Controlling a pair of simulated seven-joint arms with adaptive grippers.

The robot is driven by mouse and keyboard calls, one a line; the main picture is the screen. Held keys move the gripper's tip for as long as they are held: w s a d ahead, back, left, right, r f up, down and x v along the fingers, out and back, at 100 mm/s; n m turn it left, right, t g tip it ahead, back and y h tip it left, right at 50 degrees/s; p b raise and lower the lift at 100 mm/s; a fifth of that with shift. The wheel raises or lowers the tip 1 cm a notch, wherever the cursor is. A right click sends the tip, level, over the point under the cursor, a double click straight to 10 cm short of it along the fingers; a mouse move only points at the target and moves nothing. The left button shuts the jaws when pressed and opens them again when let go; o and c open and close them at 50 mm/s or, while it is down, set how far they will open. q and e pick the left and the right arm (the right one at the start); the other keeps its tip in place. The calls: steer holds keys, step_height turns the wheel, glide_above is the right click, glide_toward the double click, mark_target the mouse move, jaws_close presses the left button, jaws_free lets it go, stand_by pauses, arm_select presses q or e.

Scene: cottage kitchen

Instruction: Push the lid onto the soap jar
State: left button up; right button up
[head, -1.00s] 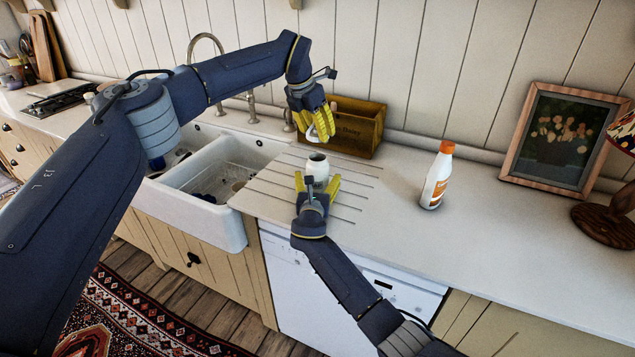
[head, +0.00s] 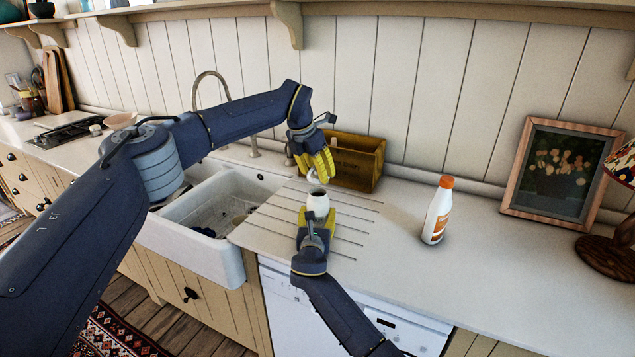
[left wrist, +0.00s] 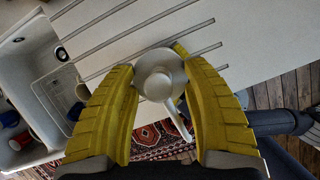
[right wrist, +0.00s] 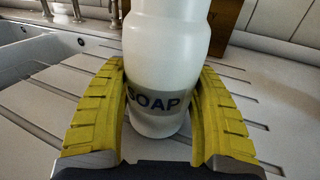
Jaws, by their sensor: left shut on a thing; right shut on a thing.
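The white soap jar (head: 317,206) stands upright on the grooved drainboard, its dark open mouth showing on top. In the right wrist view the jar (right wrist: 165,50) bears a grey band reading "SOAP". My right gripper (head: 317,218) is shut around the jar's lower part, a yellow finger on each side. My left gripper (head: 322,176) is above the jar, pointing down, shut on the pale lid (head: 328,181). In the left wrist view the round lid (left wrist: 158,76) with its spout lies between the fingers. The lid is apart from the jar's mouth, slightly above and to the right.
A wooden crate (head: 355,163) stands behind the jar, close to my left gripper. The white sink (head: 205,240) is to the left. An orange-capped bottle (head: 437,212) stands to the right, with a framed picture (head: 560,170) beyond. The counter between jar and bottle is clear.

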mark_target(317, 189)
arm_select(q)
steer(key=shift+f, duration=1.55)
steer(key=shift+f, duration=0.15)
steer(key=shift+f, duration=0.75)
steer(key=shift+f, duration=0.6)
steer(key=o, duration=1.1)
steer(key=shift+c, duration=0.2)
steer(key=v, duration=1.2)
